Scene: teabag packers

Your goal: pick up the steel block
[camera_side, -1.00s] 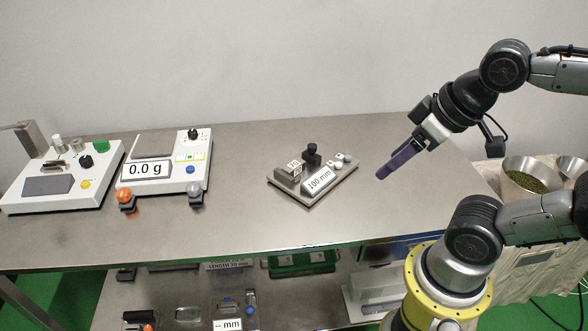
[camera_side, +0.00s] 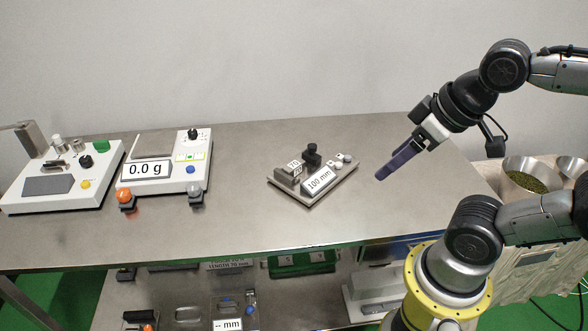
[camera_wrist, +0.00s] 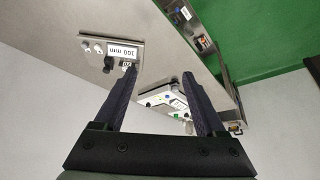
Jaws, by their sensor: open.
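A small grey metal-looking block marked 70 (camera_side: 289,172), which looks like the steel block, sits at the left of a flat gauge plate (camera_side: 312,198) on the steel table. A 100 mm display (camera_side: 319,181) and a black knob (camera_side: 312,151) are beside it on that plate. My gripper (camera_side: 381,177) is above the table to the right of the plate, apart from it and pointing down-left. In the wrist view my gripper (camera_wrist: 161,72) is open, with nothing between its dark fingers. The plate shows there at upper left (camera_wrist: 95,36), and the left fingertip hides some of its edge.
A white scale reading 0.0 g (camera_side: 187,163) and another white device (camera_side: 60,203) stand at the left of the table. The table (camera_side: 240,220) is clear around the plate. A bowl (camera_side: 530,180) stands at right.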

